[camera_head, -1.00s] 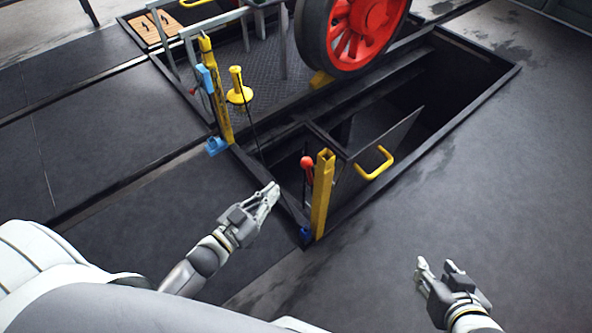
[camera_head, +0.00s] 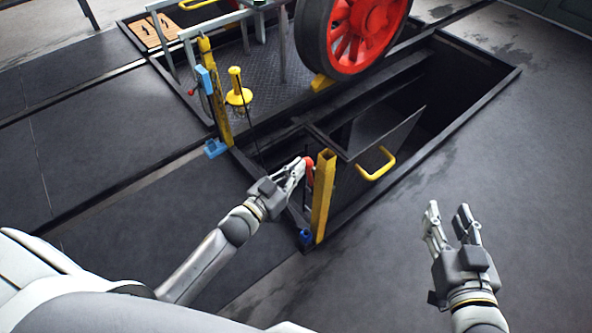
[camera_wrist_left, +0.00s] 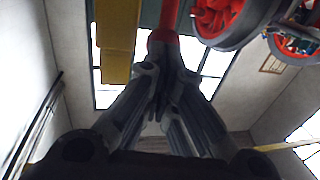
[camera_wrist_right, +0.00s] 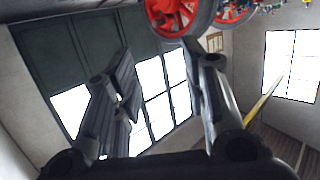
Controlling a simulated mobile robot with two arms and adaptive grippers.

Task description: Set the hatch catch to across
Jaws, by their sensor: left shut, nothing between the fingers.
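The catch is a red knob (camera_head: 309,163) on the left side of a yellow post (camera_head: 323,195) at the pit's near corner. My left gripper (camera_head: 299,168) is shut and empty, its fingertips right at the knob and partly covering it. In the left wrist view the red catch (camera_wrist_left: 164,38) stands just beyond the closed fingertips (camera_wrist_left: 163,75); whether they touch it I cannot tell. The hatch (camera_head: 385,140), a dark panel with a yellow handle (camera_head: 377,165), stands tilted up beside the post. My right gripper (camera_head: 449,215) is open and empty over the floor at right.
An open pit (camera_head: 440,80) with a dark frame lies behind the hatch. A second yellow post (camera_head: 215,95) with blue fittings and a yellow plunger-shaped thing (camera_head: 238,92) stand to the left. A red-spoked wheel (camera_head: 355,35) is at the back. The floor at right is clear.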

